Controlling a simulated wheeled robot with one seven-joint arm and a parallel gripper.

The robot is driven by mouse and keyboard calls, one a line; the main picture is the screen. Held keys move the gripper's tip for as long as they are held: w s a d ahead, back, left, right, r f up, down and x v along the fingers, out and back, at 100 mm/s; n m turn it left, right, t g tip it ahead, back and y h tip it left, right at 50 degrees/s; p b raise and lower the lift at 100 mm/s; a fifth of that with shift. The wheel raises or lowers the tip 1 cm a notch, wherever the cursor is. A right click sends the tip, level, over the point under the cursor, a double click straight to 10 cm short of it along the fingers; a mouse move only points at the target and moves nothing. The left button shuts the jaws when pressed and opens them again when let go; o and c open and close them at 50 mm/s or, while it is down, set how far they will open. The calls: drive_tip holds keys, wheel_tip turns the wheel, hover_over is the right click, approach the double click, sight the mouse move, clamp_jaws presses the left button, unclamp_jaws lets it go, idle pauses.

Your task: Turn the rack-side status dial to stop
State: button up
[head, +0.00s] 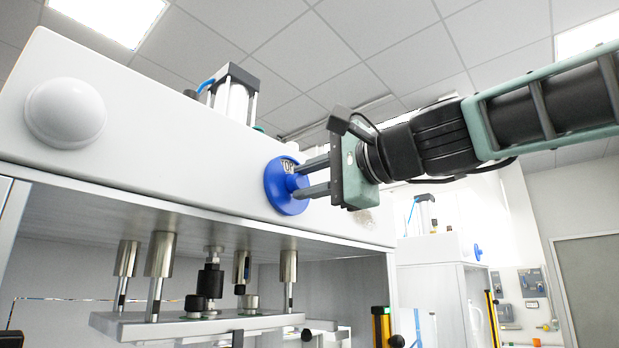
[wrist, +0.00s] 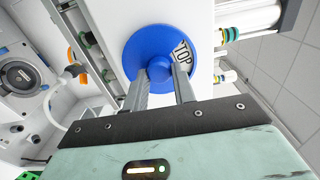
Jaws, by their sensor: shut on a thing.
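The blue round status dial (head: 281,186) sits on the white front panel of the press, toward its right end. A label with the letters "TOP" visible (head: 289,166) shows at its upper right edge. The dial also shows in the wrist view (wrist: 148,52), with the label (wrist: 181,55) on its right side. My gripper (head: 304,181) reaches in from the right, its two fingers shut on the dial's central knob. In the wrist view the fingers (wrist: 160,78) close around the knob and hide part of it. Part of the label's text is hidden.
A white dome (head: 65,113) sticks out of the panel at the left. Below the panel hang metal posts and a press plate (head: 190,322). A pneumatic cylinder (head: 234,95) stands on top. A second white machine (head: 432,275) stands behind at the right.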

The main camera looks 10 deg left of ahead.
drive_tip(key=shift+m, duration=1.2)
drive_tip(key=shift+f+m, duration=0.1)
drive_tip(key=shift+m, duration=0.2)
drive_tip(key=o, duration=1)
drive_tip(key=shift+b+v, duration=3.5)
drive_tip(key=shift+v, duration=5.25)
drive_tip(key=shift+a, duration=0.1)
